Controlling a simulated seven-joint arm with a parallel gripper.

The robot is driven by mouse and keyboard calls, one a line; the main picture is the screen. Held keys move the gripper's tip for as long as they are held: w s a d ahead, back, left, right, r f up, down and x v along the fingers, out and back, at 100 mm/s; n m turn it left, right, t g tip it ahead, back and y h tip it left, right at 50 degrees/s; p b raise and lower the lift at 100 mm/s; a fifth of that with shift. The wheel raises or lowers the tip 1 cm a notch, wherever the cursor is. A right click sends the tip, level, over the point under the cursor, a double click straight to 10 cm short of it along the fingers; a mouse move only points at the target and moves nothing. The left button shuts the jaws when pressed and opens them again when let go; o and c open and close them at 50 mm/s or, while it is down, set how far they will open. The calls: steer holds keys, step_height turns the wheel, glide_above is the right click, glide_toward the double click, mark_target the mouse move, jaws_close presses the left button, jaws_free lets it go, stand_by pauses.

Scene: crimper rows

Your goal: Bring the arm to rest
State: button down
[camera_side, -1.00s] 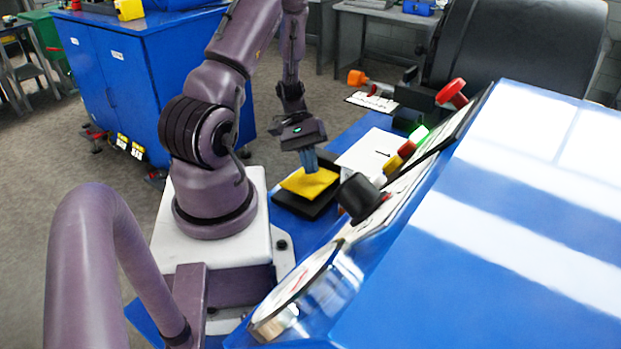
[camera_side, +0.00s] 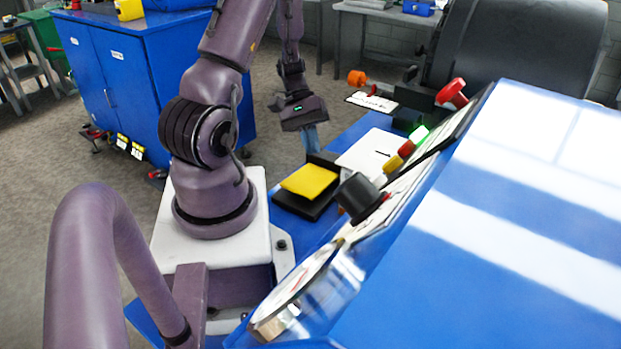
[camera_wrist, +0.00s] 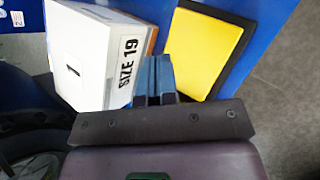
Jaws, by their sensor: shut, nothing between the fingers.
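My gripper (camera_side: 311,143) hangs with its blue fingers pointing down, just beyond the yellow pad (camera_side: 309,181) in the side view. The pad lies on a black base (camera_side: 287,201) on the blue bench. In the wrist view the closed fingers (camera_wrist: 154,72) are together with nothing between them. The yellow pad (camera_wrist: 203,48) shows there to the right of the fingers. A white box marked "SIZE 19" (camera_wrist: 92,62) shows to their left. How high the fingertips are above the bench is hard to tell.
A blue machine (camera_side: 480,240) with a black knob (camera_side: 359,195), a red button (camera_side: 452,93) and a lit green lamp (camera_side: 418,134) fills the right side. A blue cabinet (camera_side: 125,80) stands behind at left.

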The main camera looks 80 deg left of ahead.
stand_by(0.4)
steer(key=w+d+r+m+t+y, duration=0.1)
steer(key=d+r+m+t+y, duration=0.2)
steer(key=d+r+m+y, duration=0.4)
steer(key=d+r+m, duration=0.6)
steer(key=d+r, duration=0.8)
steer(key=r, duration=0.2)
steer(key=shift+w+r+m+t+y, duration=0.3)
steer(key=shift+r+y, duration=0.05)
steer(key=shift+y, duration=0.05)
